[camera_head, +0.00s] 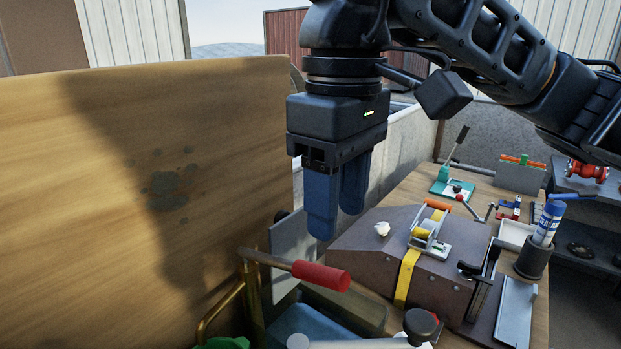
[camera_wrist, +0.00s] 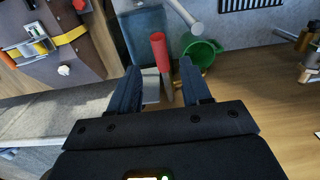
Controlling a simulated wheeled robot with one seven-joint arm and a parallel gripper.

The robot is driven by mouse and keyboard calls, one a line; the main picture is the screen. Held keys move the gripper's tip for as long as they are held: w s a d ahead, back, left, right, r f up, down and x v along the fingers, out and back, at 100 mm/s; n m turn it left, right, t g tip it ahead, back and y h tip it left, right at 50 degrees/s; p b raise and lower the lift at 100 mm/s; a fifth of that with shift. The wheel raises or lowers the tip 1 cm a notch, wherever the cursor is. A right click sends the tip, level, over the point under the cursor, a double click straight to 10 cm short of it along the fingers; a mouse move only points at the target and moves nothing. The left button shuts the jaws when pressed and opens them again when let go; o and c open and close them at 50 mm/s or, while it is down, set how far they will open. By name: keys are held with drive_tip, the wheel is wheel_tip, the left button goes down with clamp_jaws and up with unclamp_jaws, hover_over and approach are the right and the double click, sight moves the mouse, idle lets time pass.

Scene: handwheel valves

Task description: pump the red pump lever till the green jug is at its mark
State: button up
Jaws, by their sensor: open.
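The red pump lever (camera_head: 320,275) has a red grip on a brown bar and lies roughly level in the head view, below my gripper (camera_head: 336,208). In the wrist view the red grip (camera_wrist: 160,52) shows just beyond and between the fingertips of my gripper (camera_wrist: 160,82), which is open and empty. The grip and fingers look apart. The green jug (camera_wrist: 203,55) is right of the lever in the wrist view. In the head view only a bit of the jug (camera_head: 222,343) shows at the bottom edge. Its mark and liquid level cannot be made out.
A brass pipe (camera_head: 222,305) stands beside the lever. A wooden panel (camera_head: 150,180) rises on the left. A brown sloped housing (camera_head: 375,240) with a yellow strap stands at right on the workbench. A black knob (camera_head: 420,324) stands at the front. A grey pipe (camera_wrist: 190,18) reaches above the jug.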

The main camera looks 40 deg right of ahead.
sight(334, 271)
drive_tip(key=shift+w+d, duration=0.1)
drive_tip(key=shift+f+b, duration=0.8)
drive_tip(key=shift+f, duration=3.6)
drive_tip(key=shift+f+b, duration=0.15)
drive_tip(key=shift+b, duration=0.7)
drive_tip(key=shift+c, duration=0.4)
clamp_jaws()
